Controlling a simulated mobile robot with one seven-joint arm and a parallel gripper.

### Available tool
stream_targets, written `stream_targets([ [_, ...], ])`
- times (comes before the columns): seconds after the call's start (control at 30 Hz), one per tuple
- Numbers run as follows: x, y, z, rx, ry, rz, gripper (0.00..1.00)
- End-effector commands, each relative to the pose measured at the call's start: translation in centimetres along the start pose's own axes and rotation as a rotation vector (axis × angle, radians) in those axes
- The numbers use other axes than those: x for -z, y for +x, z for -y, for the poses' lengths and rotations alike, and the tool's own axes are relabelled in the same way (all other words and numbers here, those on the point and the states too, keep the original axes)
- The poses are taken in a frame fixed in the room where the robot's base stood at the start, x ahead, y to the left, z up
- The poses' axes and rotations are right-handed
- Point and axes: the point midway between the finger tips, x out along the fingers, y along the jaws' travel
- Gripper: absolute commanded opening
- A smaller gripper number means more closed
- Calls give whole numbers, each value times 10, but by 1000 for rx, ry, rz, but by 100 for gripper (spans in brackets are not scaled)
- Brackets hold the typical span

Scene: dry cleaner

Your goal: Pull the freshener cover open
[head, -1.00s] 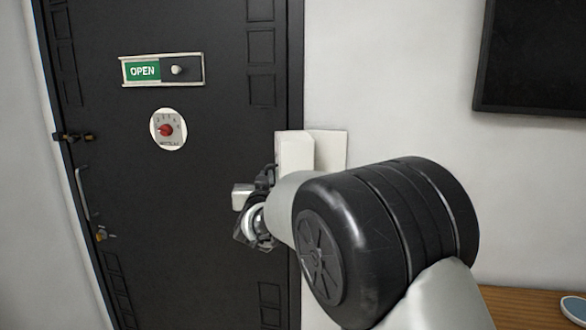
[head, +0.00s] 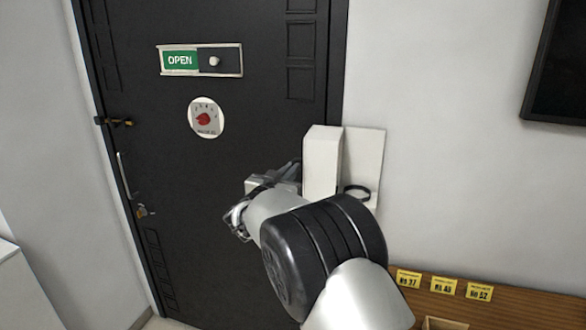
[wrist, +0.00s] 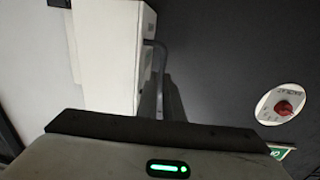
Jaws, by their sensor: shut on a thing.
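The freshener's white cover (head: 322,165) stands out from its pale back plate (head: 364,160) on the wall beside the door. It is swung out to the left, and a black ring (head: 357,191) shows at the plate's lower part. In the wrist view the white cover (wrist: 105,55) is at upper left, with a thin grey handle-like bar (wrist: 159,70) at its right side. My gripper (head: 286,178) is at the cover's left side, shut on what appears to be this handle. My arm and wrist hide much of the contact, and the fingertips are not clear.
A dark door (head: 215,165) with an OPEN sign (head: 200,60) and a round red-knob dial (head: 206,118) is left of the freshener. A wooden surface with yellow number tags (head: 443,285) is at lower right. A dark screen (head: 556,75) hangs at upper right.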

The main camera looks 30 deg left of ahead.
Motion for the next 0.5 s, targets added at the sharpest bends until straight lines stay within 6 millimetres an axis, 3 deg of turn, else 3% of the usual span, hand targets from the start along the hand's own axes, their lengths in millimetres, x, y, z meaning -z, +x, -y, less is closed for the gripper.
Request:
stream_targets([
  [0.17,0,-3,5,11,-1,1,0],
  [0.2,0,-3,5,11,-1,1,10],
  [0.3,0,-3,4,9,0,1,25],
  [0.5,0,-1,2,5,0,0,25],
])
